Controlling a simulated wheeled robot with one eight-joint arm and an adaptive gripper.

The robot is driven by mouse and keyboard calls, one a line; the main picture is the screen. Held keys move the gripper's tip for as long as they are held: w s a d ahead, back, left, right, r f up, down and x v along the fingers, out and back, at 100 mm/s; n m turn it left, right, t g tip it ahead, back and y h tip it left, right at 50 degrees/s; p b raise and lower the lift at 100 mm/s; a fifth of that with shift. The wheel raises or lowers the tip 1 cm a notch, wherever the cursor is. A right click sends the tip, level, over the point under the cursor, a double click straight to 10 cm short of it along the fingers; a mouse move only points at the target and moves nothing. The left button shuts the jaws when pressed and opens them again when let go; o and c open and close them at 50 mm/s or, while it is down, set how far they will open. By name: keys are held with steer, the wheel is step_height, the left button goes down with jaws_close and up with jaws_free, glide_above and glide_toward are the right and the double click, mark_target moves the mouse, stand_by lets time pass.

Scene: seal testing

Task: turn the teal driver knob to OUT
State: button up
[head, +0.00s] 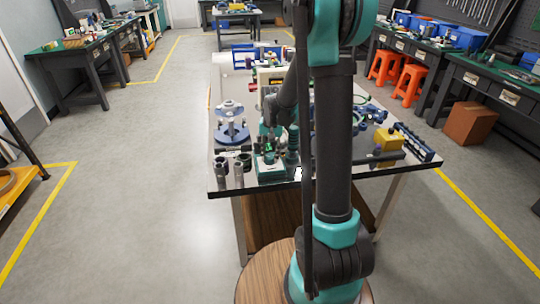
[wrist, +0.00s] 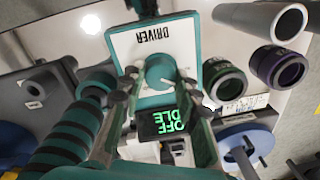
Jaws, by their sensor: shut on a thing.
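The driver unit (wrist: 152,42) is a white-faced box with teal edges, and its DRIVER label appears upside down in the wrist view. Its round teal knob (wrist: 160,72) is on that face, with a pale pointer mark. My gripper (wrist: 160,80) has its dark fingertips on either side of the knob and is shut on it. A small dark display (wrist: 172,122) shows green letters, upside down, reading OFF and IDLE. No OUT mark can be read. In the head view the driver unit (head: 269,168) sits at the table's front edge, with my arm above it.
A green-ringed cylinder (wrist: 225,80) and a purple-ringed one (wrist: 278,67) stand close to the driver unit. A ribbed dark-green column (wrist: 72,135) is on the other side. A blue round fixture (head: 232,133) and a yellow block (head: 387,139) share the table.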

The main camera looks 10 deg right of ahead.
mark_target(271, 156)
steer(key=n, duration=0.4)
steer(key=shift+n, duration=0.3)
stand_by(0.3)
steer(key=o, duration=1.2)
steer(key=shift+c, duration=0.2)
step_height(271, 156, up, 12)
steer(key=shift+d, duration=0.25)
